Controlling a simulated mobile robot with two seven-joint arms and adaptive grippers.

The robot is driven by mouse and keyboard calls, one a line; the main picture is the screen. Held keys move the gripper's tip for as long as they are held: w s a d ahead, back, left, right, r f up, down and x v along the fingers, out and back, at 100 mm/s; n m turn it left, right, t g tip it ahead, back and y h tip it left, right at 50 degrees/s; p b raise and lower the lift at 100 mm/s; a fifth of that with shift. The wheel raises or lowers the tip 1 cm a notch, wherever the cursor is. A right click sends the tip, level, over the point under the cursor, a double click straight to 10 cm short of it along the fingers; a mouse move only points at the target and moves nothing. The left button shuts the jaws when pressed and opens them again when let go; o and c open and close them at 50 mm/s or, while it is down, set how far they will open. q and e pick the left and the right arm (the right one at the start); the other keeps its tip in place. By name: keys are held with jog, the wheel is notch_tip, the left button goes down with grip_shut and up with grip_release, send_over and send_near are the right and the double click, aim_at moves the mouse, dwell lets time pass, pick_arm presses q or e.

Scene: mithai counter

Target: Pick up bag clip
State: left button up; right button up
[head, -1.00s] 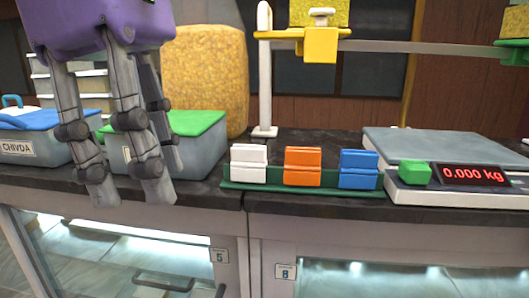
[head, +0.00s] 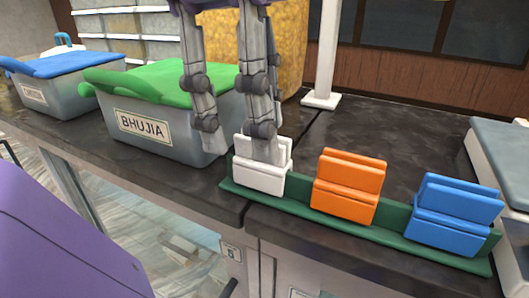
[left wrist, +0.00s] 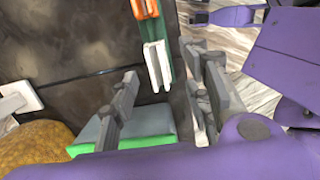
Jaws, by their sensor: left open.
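Three bag clips stand in a row on a green holder (head: 300,205) along the counter's front edge: a white clip (head: 258,181), an orange clip (head: 346,190) and a blue clip (head: 453,218). My left gripper (head: 238,148) is open and empty, pointing down at the white clip. One finger overlaps the white clip in the head view; I cannot tell whether they touch. In the left wrist view the white clip (left wrist: 157,66) lies just beyond the open fingers (left wrist: 165,92), with the orange clip (left wrist: 145,8) past it. My right gripper is not in view.
A grey tub with a green lid (head: 160,82), labelled BHUJIA, stands just left of my gripper, with a blue-lidded tub (head: 65,85) beyond. A white post (head: 326,55) rises behind. A grey scale (head: 505,150) stands at the right. The dark counter behind the clips is clear.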

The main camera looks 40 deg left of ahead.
aim_at(269, 179)
pick_arm(q)
jog(key=f, duration=0.4)
jog(key=shift+w+d, duration=0.15)
jog(key=shift+d, duration=0.2)
jog(key=c, duration=1)
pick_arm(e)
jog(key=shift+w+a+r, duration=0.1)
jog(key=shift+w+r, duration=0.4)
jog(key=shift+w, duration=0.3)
